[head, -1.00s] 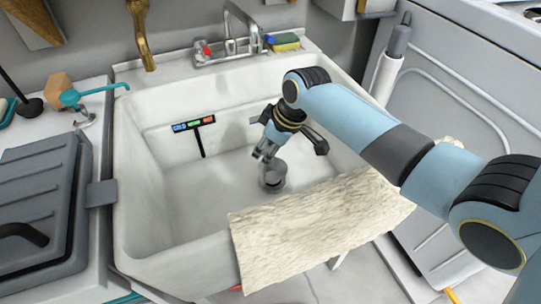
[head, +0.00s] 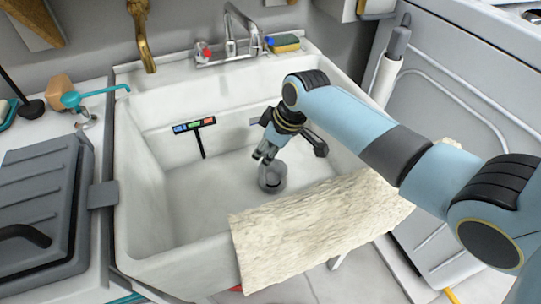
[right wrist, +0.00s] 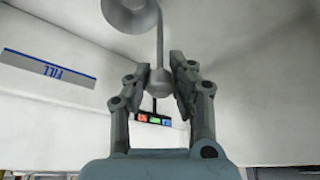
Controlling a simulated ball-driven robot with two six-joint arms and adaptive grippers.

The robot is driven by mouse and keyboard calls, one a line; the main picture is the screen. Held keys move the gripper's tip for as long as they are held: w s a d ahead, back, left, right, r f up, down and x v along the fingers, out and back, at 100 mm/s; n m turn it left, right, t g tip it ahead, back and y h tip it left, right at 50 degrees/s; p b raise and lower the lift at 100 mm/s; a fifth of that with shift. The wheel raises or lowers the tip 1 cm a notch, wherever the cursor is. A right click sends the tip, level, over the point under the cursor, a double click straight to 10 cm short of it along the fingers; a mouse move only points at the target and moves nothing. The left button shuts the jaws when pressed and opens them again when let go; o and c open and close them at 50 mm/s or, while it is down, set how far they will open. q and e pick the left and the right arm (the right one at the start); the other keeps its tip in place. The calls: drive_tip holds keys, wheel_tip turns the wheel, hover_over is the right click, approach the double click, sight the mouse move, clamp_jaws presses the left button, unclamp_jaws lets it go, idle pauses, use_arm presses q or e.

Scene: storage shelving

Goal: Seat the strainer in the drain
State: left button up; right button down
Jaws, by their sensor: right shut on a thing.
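My right gripper (head: 263,157) reaches down into the white sink (head: 135,170). In the right wrist view the gripper (right wrist: 159,85) is shut on the small round knob of the strainer, with one finger on each side. A thin stem runs from the knob to the strainer's grey cup (right wrist: 128,14), which is cut off by the top edge. In the head view the grey strainer (head: 272,180) is just below the fingertips, low in the basin. I cannot tell the drain apart from it, nor whether the strainer touches the basin floor. My left gripper is out of view.
A beige cloth (head: 300,235) hangs over the sink's front right rim. A faucet (head: 235,38) and a sponge (head: 284,43) are at the back. A dark T-shaped marker with coloured labels (head: 195,126) is on the basin wall. The left of the basin is clear.

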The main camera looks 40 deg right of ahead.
drive_tip(key=shift+f+b, duration=0.7)
drive_tip(key=shift+f, duration=0.4)
idle(0.8)
drive_tip(key=c, duration=1.1)
unclamp_jaws()
